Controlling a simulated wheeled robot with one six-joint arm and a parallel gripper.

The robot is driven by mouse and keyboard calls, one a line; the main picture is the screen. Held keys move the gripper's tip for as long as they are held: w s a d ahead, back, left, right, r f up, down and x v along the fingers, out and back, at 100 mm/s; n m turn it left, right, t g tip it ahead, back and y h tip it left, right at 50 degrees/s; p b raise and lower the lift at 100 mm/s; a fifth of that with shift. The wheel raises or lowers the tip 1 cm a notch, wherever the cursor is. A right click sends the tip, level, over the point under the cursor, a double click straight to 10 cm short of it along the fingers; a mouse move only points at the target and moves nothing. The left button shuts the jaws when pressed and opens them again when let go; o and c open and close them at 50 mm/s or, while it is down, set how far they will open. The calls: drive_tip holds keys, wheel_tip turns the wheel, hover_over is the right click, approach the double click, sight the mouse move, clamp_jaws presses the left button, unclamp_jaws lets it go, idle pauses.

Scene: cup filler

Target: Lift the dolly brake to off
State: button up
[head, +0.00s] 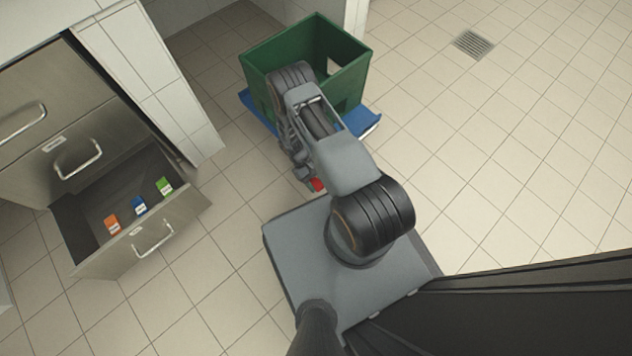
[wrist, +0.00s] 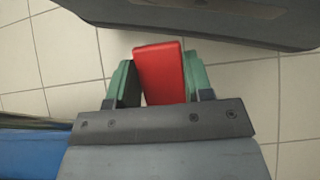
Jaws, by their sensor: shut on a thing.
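The dolly brake is a red lever (wrist: 160,72), seen between the two green-padded fingers of my gripper (wrist: 159,82) in the wrist view. My gripper is shut on it. In the head view only a small red part of the brake (head: 318,185) shows beside my arm, and my gripper is mostly hidden behind the arm. The blue dolly (head: 368,122) stands on the floor under a green crate (head: 348,48). Its blue edge also shows at the lower left of the wrist view (wrist: 30,150). Where the lever joins the dolly is hidden.
A steel drawer (head: 190,215) stands open at the left, holding an orange, a blue and a green packet (head: 164,186). A white tiled wall end (head: 165,80) stands between drawers and crate. The tiled floor to the right is clear, with a drain grate (head: 473,44).

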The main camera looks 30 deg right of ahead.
drive_tip(key=o, duration=1.3)
drive_tip(key=p+v, duration=0.3)
drive_tip(key=v, duration=1.1)
